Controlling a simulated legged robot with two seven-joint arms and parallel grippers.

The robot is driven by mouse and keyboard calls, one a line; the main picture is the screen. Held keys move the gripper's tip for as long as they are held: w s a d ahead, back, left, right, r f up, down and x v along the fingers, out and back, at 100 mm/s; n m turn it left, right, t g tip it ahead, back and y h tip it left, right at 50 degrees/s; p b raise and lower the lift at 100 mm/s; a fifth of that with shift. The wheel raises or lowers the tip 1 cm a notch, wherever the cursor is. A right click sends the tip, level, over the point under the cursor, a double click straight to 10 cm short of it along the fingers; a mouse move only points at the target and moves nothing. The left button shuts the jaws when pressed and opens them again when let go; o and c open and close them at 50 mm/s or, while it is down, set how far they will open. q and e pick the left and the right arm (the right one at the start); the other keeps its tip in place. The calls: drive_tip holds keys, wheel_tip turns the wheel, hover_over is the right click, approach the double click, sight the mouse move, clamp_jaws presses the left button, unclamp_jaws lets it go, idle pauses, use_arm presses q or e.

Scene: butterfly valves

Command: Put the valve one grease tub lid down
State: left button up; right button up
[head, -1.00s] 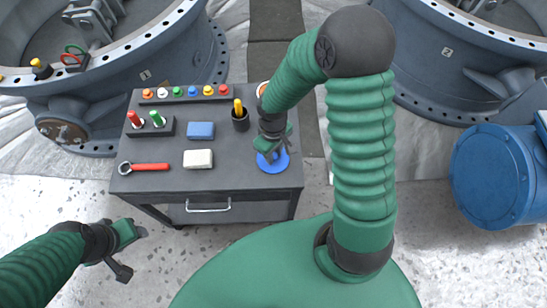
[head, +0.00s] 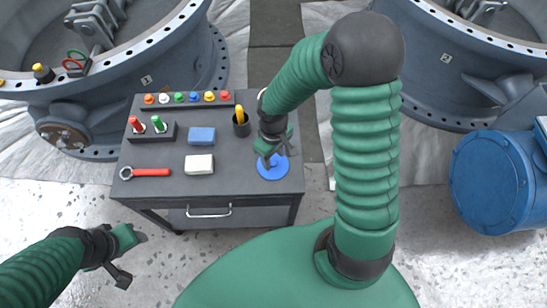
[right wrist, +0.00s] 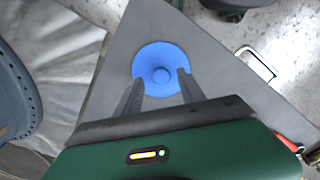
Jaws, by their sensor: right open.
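The blue round lid (head: 272,171) with a raised centre knob lies at the right front of the dark cart top. It also shows in the right wrist view (right wrist: 150,57), knob (right wrist: 161,75) facing the camera. My right gripper (head: 275,157) is open just over the lid, its two fingers (right wrist: 158,84) spread on either side of the knob without closing on it. A small gap or contact with the lid cannot be told. A pale rim behind my right arm (head: 261,94) may be the tub; it is mostly hidden. My left gripper (head: 131,256) is open and empty, left of the cart.
Valve one (head: 150,85) stands behind; a blue drum (head: 495,183) is at right.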

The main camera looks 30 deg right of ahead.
sight(273, 162)
drive_tip(key=s+a+r+m+t+p, duration=0.1)
drive_tip(key=r+p, duration=0.4)
drive_tip(key=r, duration=0.5)
drive_tip(key=s+a+r+m+t+p, duration=0.1)
drive_tip(key=s+a+r+p, duration=0.2)
drive_tip(key=r+p, duration=0.3)
wheel_tip(273, 162, up, 5)
drive_tip(key=shift+a+f+m+t, duration=0.1)
drive_tip(key=shift+a+m+t, duration=0.2)
drive_tip(key=shift+m, duration=0.1)
drive_tip(key=shift+s+d, duration=0.1)
drive_tip(key=shift+s, duration=0.05)
